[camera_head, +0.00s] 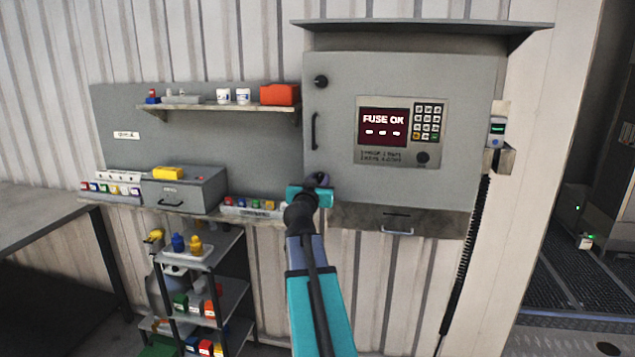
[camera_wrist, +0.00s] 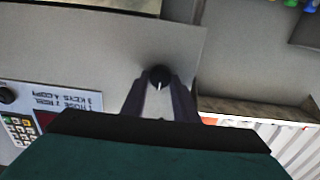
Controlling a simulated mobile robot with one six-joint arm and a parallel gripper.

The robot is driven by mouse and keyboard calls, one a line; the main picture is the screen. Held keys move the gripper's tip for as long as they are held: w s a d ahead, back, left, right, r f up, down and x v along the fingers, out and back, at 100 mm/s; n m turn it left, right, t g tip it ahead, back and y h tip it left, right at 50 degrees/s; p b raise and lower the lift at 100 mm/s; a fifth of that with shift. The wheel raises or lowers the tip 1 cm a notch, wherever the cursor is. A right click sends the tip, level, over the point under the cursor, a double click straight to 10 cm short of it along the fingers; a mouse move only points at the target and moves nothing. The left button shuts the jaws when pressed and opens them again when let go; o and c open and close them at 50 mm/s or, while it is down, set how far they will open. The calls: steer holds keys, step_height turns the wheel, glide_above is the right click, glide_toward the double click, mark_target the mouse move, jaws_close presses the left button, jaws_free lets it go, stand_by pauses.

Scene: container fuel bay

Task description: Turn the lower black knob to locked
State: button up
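The grey cabinet (camera_head: 460,90) has an upper black knob (camera_head: 320,81) and a black bar handle (camera_head: 314,131) on its door's left side. My gripper (camera_head: 319,180) is at the lower left corner of the door and largely covers the lower black knob in the head view. In the wrist view the lower black knob (camera_wrist: 159,74) shows a white pointer mark towards the bottom of the picture. My gripper's two dark fingers (camera_wrist: 159,88) stand on either side of it, seemingly with small gaps. Contact is not clear.
A keypad panel (camera_head: 400,131) with a screen reading "FUSE OK" is on the door. A drawer (camera_head: 345,218) lies below the cabinet. A shelf (camera_head: 200,108) and a grey box (camera_head: 200,190) are to the left. A coiled black cable (camera_head: 468,260) hangs at the right.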

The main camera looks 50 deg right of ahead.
steer(key=c, duration=0.3)
steer(key=shift+a, duration=0.1)
steer(key=shift+c, duration=0.6)
steer(key=shift+n+b, duration=0.4)
steer(key=shift+n, duration=0.1)
steer(key=n+b, duration=0.1)
steer(key=n, duration=0.2)
steer(key=shift+b, duration=0.3)
steer(key=n+b, duration=0.1)
steer(key=n, duration=0.3)
steer(key=shift+r+n, duration=0.1)
steer(key=shift+n, duration=0.2)
steer(key=n+p, duration=0.1)
steer(key=n, duration=0.4)
steer(key=shift+w+n+p, duration=0.1)
steer(key=shift+n+p, duration=0.5)
steer(key=shift+n, duration=1.6)
